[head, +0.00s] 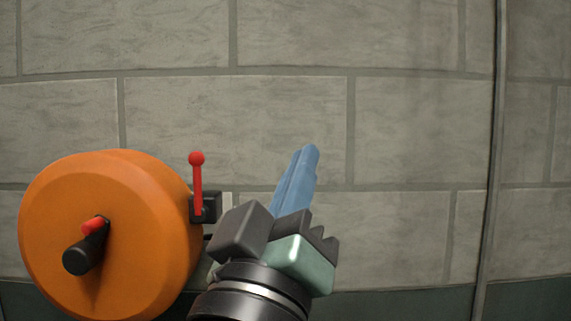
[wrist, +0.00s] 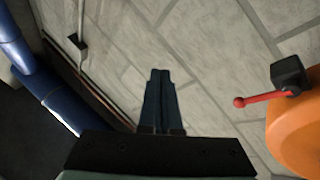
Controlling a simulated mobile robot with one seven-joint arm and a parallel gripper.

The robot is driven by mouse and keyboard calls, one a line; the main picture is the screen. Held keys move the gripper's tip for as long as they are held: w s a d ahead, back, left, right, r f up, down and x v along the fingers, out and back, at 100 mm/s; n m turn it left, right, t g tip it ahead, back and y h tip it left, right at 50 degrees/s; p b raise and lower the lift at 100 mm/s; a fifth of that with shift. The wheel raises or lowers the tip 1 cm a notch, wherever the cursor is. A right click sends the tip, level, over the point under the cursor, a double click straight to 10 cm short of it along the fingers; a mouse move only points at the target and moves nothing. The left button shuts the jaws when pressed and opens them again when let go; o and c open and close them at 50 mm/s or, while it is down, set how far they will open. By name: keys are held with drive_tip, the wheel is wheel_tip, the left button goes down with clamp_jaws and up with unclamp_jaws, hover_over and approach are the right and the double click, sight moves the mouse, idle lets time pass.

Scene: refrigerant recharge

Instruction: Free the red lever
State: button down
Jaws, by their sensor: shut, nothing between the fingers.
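The red lever (head: 198,184) stands upright with a round knob on top, on a small black block (head: 206,207) at the right side of an orange round housing (head: 130,230). In the wrist view the red lever (wrist: 263,98) is at the right, by the black block (wrist: 288,73) and the orange housing (wrist: 300,138). My gripper (head: 312,150) has blue fingers, shut and empty, to the right of the lever and apart from it. In the wrist view my gripper (wrist: 160,72) points at the wall, with a gap to the lever.
A black crank with a red part (head: 92,225) sticks out from the front of the orange housing. A grey block wall (head: 420,120) stands behind. A vertical pipe (head: 489,170) runs at the right. Blue pipes (wrist: 40,85) show at the wrist view's left. The wall right of my gripper is clear.

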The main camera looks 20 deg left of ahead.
drive_tip(key=w+a+f+n+g+h+p, duration=0.1)
drive_tip(key=w+a+f+n+g, duration=0.15)
drive_tip(key=a+n, duration=0.65)
drive_tip(key=n+g+h+p, duration=0.1)
drive_tip(key=n+g+h, duration=0.15)
drive_tip(key=n, duration=0.25)
approach(198, 187)
drive_tip(key=a, duration=0.1)
drive_tip(key=a+r, duration=0.1)
drive_tip(key=t, duration=0.1)
drive_tip(key=shift+s+a+r, duration=0.15)
drive_tip(key=shift+s+a, duration=0.15)
drive_tip(key=shift+a, duration=0.1)
drive_tip(key=shift+w+p, duration=0.15)
drive_tip(key=shift+p, duration=0.15)
drive_tip(key=p+x, duration=0.4)
drive_tip(key=x, duration=0.5)
drive_tip(key=shift+w+d+r, duration=0.15)
drive_tip(key=shift+w, duration=0.2)
drive_tip(key=shift+d+r+m+h, duration=0.1)
drive_tip(key=shift+d+m+h, duration=0.1)
drive_tip(key=shift+m+h, duration=0.15)
